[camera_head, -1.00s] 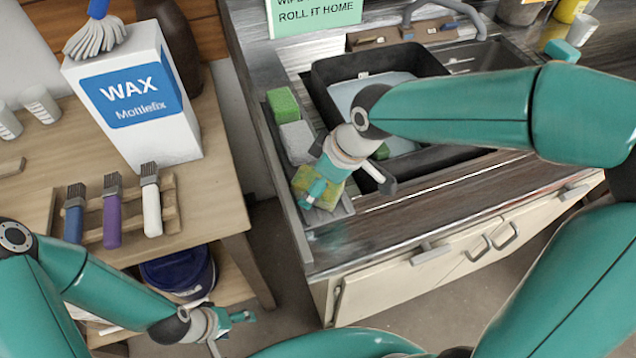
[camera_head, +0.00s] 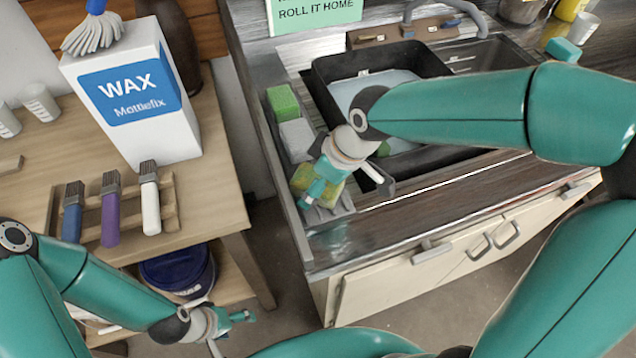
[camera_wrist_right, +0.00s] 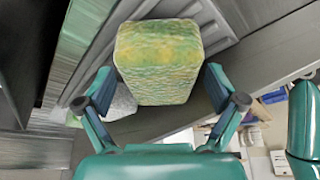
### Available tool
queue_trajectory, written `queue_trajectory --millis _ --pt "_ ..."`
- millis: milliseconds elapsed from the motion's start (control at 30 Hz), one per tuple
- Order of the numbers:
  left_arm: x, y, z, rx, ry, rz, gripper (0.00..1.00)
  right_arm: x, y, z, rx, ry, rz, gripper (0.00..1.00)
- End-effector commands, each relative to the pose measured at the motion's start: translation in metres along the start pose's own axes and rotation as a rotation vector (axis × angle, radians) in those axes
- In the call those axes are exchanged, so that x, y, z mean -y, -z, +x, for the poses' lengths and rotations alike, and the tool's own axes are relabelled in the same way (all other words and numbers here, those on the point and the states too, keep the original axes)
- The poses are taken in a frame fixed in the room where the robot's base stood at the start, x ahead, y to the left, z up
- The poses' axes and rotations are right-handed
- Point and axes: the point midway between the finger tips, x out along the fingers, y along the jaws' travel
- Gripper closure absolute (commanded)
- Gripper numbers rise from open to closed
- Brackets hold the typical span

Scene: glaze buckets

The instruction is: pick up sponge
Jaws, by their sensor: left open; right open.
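A yellow-green sponge (camera_head: 303,174) lies at the near end of a narrow metal tray (camera_head: 340,208) on the left edge of the sink counter. My right gripper (camera_head: 314,190) is over it and hides part of it. In the right wrist view the mottled sponge (camera_wrist_right: 160,60) shows between the open fingers of the right gripper (camera_wrist_right: 160,92), with no clear grip on it. A pale grey sponge (camera_head: 297,139) and a green sponge (camera_head: 283,102) lie farther back in the tray. My left gripper (camera_head: 238,317) is open and empty, low in front of the wooden table.
A black basin (camera_head: 330,66) with pale liquid sits right of the tray, partly under my right arm. The wooden table (camera_head: 215,205) at left holds a wax box (camera_head: 140,95) and several brushes. A blue bucket (camera_head: 178,272) stands below. A floor gap separates table and counter.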

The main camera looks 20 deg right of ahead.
Motion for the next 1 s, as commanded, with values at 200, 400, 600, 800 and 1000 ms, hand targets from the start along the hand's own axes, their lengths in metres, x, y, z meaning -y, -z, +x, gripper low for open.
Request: queue_trajectory --millis 200,400,600,800,1000 --pt "0.0 0.0 -0.0001 0.0 0.0 0.0 0.26 -0.0001 -0.0001 -0.0003 0.0 0.0 0.0 0.08" --pt "0.0 0.0 -0.0001 0.0 0.0 0.0 0.26 -0.0002 -0.0003 -0.0003 0.0 0.0 0.001 0.41" --pt "0.0 0.0 -0.0001 0.0 0.0 0.0 0.26 -0.0002 -0.0005 -0.0003 0.0 0.0 0.001 0.58" --pt "-0.0002 0.0 -0.0006 0.0 0.0 0.0 0.26 -0.0002 -0.0006 -0.0006 0.001 0.0 0.002 0.58" --pt "-0.0027 -0.0001 -0.0075 0.0 0.0 0.0 0.26 -0.0002 0.0016 -0.0064 0.001 0.0 0.002 0.58"
